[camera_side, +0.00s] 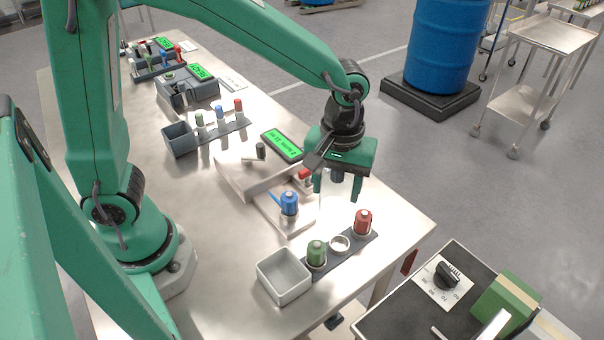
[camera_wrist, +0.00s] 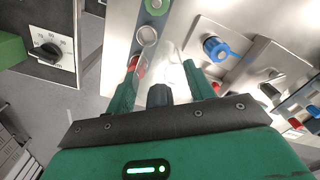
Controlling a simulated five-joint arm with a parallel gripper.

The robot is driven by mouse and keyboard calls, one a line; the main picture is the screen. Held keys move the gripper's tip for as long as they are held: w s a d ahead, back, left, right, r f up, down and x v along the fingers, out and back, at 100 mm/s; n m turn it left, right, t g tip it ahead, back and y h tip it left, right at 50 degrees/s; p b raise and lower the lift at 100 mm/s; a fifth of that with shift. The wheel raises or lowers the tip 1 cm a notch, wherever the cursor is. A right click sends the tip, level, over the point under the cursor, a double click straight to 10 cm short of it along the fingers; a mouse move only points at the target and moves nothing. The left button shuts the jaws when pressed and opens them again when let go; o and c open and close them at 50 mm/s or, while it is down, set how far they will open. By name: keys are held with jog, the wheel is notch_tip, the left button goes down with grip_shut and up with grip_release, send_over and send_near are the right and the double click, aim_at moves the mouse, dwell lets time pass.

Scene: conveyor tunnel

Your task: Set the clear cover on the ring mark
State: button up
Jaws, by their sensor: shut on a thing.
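My gripper (camera_side: 338,188) is shut on the clear cover, a see-through shape that shows faintly between the fingers in the wrist view (camera_wrist: 172,62). Its outline is hard to make out in the side view. The gripper points down and is above the table, behind the red bottle in the side view. A pale ring (camera_side: 339,244) is on the dark strip between a green bottle (camera_side: 316,253) and a red bottle (camera_side: 363,222). The ring also shows in the wrist view (camera_wrist: 148,36), beyond the cover; the cover is apart from it. The red bottle is partly hidden there.
A blue bottle (camera_side: 289,203) stands on a metal plate left of the gripper, near a device with a green display (camera_side: 281,145). An open grey bin (camera_side: 284,276) is beside the strip. A dial panel (camera_side: 446,281) is on a separate dark stand past the table edge.

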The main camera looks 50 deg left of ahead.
jog(key=shift+w+a+f, duration=1.1)
jog(key=shift+a+f, duration=0.1)
jog(key=shift+f, duration=0.45)
jog(key=shift+w+a+f, duration=1.15)
jog(key=shift+f, duration=0.5)
jog(key=shift+w+a+f, duration=1.1)
jog(key=shift+a+f, duration=0.1)
jog(key=shift+f, duration=0.45)
jog(key=o, duration=1.4)
jog(key=shift+f, duration=0.1)
jog(key=shift+c, duration=0.2)
notch_tip(320, 180, up, 12)
jog(key=shift+s+r, duration=0.1)
jog(key=shift+r, duration=0.15)
